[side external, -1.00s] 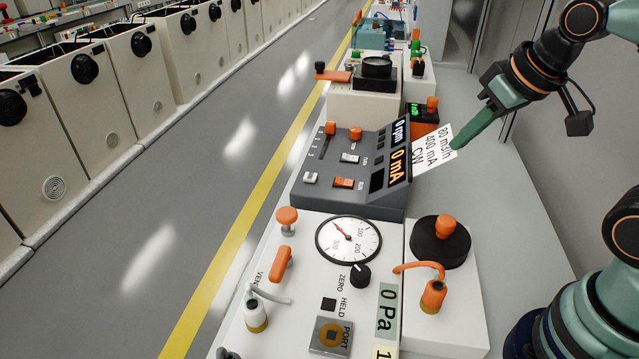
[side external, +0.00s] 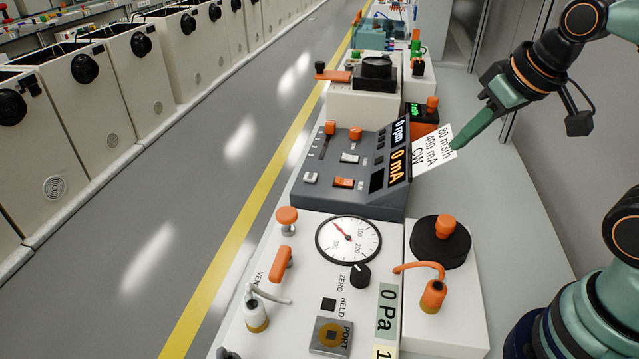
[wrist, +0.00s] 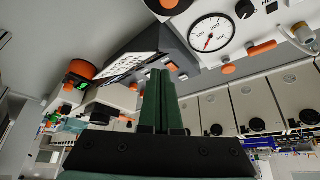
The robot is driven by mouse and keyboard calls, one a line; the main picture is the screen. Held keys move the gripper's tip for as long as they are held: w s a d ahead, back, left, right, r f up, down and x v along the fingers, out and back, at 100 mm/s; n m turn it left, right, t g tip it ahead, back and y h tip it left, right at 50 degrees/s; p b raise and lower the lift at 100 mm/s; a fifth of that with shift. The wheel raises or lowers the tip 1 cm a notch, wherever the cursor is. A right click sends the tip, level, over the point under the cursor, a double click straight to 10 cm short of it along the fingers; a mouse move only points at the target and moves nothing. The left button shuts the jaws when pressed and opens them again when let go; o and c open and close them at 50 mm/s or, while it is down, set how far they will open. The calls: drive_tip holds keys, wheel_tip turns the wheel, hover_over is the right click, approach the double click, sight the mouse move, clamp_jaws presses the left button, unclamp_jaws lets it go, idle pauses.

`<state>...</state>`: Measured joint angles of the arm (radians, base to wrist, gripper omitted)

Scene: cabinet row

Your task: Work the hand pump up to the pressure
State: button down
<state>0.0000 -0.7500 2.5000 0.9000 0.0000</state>
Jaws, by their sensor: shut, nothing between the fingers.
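The white pressure panel (side external: 315,285) lies in the foreground of the side view. It carries a round dial gauge (side external: 348,240) with a red needle and a display (side external: 387,310) reading 0 Pa. A black round body with an orange knob (side external: 440,241) stands beside it, an orange hose running to an orange fitting (side external: 433,296). I cannot tell for sure whether this is the hand pump. An orange-capped knob (side external: 287,216) and an orange lever (side external: 281,263) also sit on the panel. My gripper (side external: 456,146) is shut and empty, near the white card; it also shows in the wrist view (wrist: 159,75).
A grey console (side external: 350,175) reading 0 rpm and 0 mA stands behind the panel, with a white card (side external: 432,152) marked 80 m3/h, 400 mA, CW. Other devices stand further back. The grey bench top (side external: 505,220) at right is clear.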

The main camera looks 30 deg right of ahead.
drive_tip(key=m+t+y, duration=0.3)
drive_tip(key=m+y, duration=0.1)
drive_tip(key=m, duration=0.1)
hover_over(291, 216)
wheel_tip(291, 216, down, 5)
drive_tip(key=shift+a+r, duration=0.1)
drive_tip(key=shift+f, duration=4.45)
drive_tip(key=shift+f, duration=0.1)
drive_tip(key=shift+f, duration=0.3)
